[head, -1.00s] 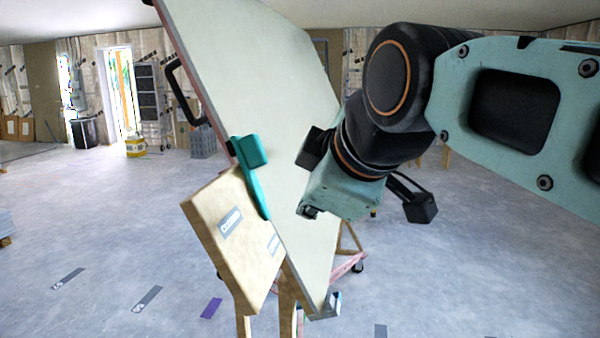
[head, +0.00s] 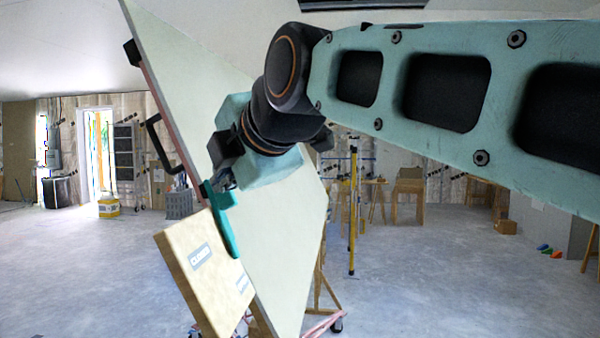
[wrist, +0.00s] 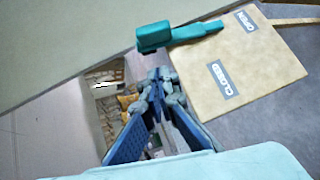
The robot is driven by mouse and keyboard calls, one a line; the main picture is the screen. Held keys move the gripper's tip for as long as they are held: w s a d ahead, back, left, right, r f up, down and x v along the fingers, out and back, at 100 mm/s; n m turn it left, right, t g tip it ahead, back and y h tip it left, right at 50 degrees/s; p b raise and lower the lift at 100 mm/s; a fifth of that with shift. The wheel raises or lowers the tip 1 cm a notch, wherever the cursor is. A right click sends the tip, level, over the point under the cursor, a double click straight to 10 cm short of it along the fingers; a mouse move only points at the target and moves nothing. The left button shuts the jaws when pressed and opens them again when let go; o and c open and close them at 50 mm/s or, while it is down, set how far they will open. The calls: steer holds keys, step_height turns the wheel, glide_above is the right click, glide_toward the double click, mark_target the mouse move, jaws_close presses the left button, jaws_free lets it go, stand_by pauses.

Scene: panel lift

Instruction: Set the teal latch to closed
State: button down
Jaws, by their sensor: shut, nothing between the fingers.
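The teal latch (head: 222,218) lies along the edge between the pale tilted panel (head: 285,235) and a wooden block (head: 190,275). In the wrist view the latch (wrist: 182,34) has a thick knob at its left end, and its thin end lies by the OPEN label (wrist: 247,22) on the block (wrist: 245,65). The CLOSED label (wrist: 224,78) is nearer to me. My gripper (wrist: 158,80) is shut and empty, its tips just below the knob in the picture and apparently apart from it. In the head view my wrist hides part of the panel, and the fingertips are hard to make out.
A black handle (head: 160,145) sits on the panel's left edge, above the latch. The panel leans on a wooden stand with a pinkish wheeled base (head: 325,325). A yellow pole (head: 352,210) stands behind to the right. The floor at left is open.

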mark_target(221, 193)
steer(key=w+f, duration=0.1)
steer(key=w, duration=0.1)
steer(key=w+a, duration=0.1)
steer(key=w, duration=0.1)
steer(key=w+a+f+p, duration=0.1)
steer(key=w, duration=0.1)
steer(key=shift+w+f, duration=0.25)
steer(key=shift+f, duration=0.05)
steer(key=shift+w+f, duration=0.1)
steer(key=shift+w, duration=0.45)
steer(key=shift+w+p, duration=0.15)
steer(key=shift+p, duration=0.25)
